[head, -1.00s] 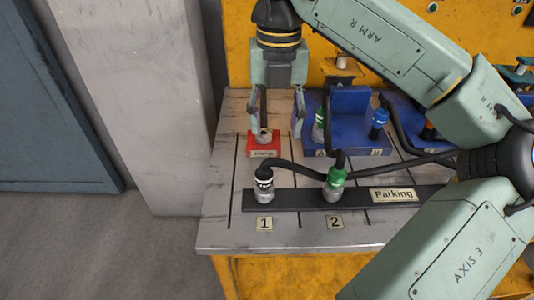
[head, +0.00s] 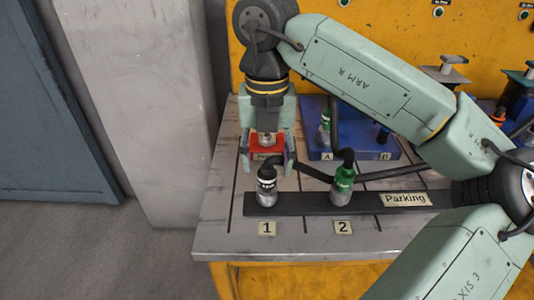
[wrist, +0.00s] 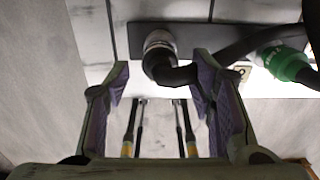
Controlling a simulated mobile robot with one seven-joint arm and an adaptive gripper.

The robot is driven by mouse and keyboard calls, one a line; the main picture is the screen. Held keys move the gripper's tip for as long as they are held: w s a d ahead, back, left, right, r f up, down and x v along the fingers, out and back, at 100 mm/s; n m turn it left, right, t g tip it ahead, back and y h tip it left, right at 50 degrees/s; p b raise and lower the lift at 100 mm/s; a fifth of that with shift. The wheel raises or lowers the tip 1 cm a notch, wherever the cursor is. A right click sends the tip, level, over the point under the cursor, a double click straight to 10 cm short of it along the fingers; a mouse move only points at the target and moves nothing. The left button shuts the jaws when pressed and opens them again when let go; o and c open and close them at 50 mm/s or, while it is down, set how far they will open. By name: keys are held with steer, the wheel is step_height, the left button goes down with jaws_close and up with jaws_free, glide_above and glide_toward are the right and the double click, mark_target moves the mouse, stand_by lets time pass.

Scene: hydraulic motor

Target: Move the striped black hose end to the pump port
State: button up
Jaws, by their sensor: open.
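The striped black hose end (head: 267,187), black with white bands and a grey metal collar, stands upright at parking spot 1. Its black hose bends away to the right. My gripper (head: 267,166) is open and empty just behind it, fingers spread to either side. In the wrist view the hose end (wrist: 158,44) lies beyond the gap between the open fingertips (wrist: 162,74), and its hose crosses near the right finger. The pump port is on the red block (head: 266,142), partly hidden behind my gripper.
A green-banded hose end (head: 343,184) stands at parking spot 2 and also shows in the wrist view (wrist: 285,62). A blue block (head: 385,152) with ports stands behind. The parking strip (head: 305,204) is black. The table front (head: 300,238) is clear.

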steer(key=shift+f+b, duration=0.45)
steer(key=shift+f, duration=0.5)
jaws_close()
stand_by(0.6)
steer(key=shift+r, duration=0.3)
steer(key=shift+r, duration=0.15)
steer(key=shift+r, duration=0.1)
